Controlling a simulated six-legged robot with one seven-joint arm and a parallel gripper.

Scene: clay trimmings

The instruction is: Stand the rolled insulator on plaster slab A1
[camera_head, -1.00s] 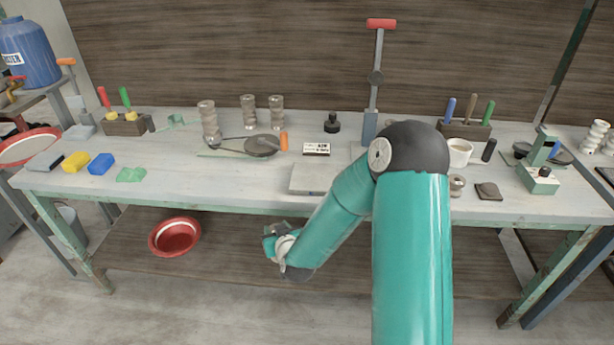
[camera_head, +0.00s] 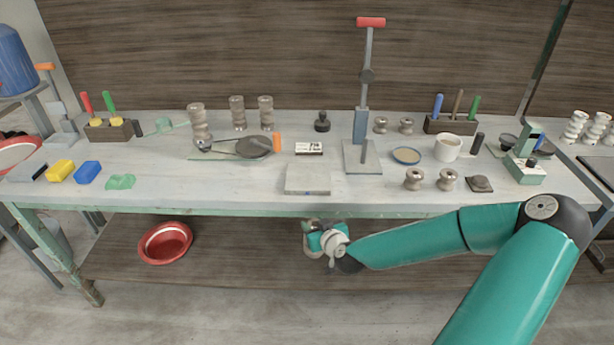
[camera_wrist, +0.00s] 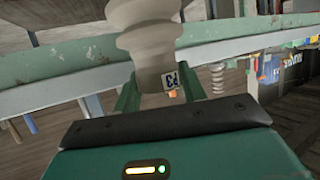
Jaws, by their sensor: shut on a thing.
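The rolled insulator (camera_wrist: 148,40) is a pale grey-beige ribbed piece with a small black-and-white tag. My gripper (camera_wrist: 158,90) is shut on it, with a green finger on each side. In the head view my gripper (camera_head: 327,240) is in front of the bench, below the level of its top edge; the insulator is small and partly hidden there. A flat grey slab (camera_head: 308,180) lies near the bench's front edge, above and slightly left of my gripper in the picture. Nothing stands on it. I cannot read any A1 mark on it.
A press (camera_head: 362,140) stands behind and right of the slab. Short grey spools (camera_head: 413,180) stand farther right, and tall ribbed pieces (camera_head: 238,113) at the back left. A card (camera_head: 309,148) lies behind the slab. The bench's front edge (camera_head: 220,208) lies between my gripper and the slab.

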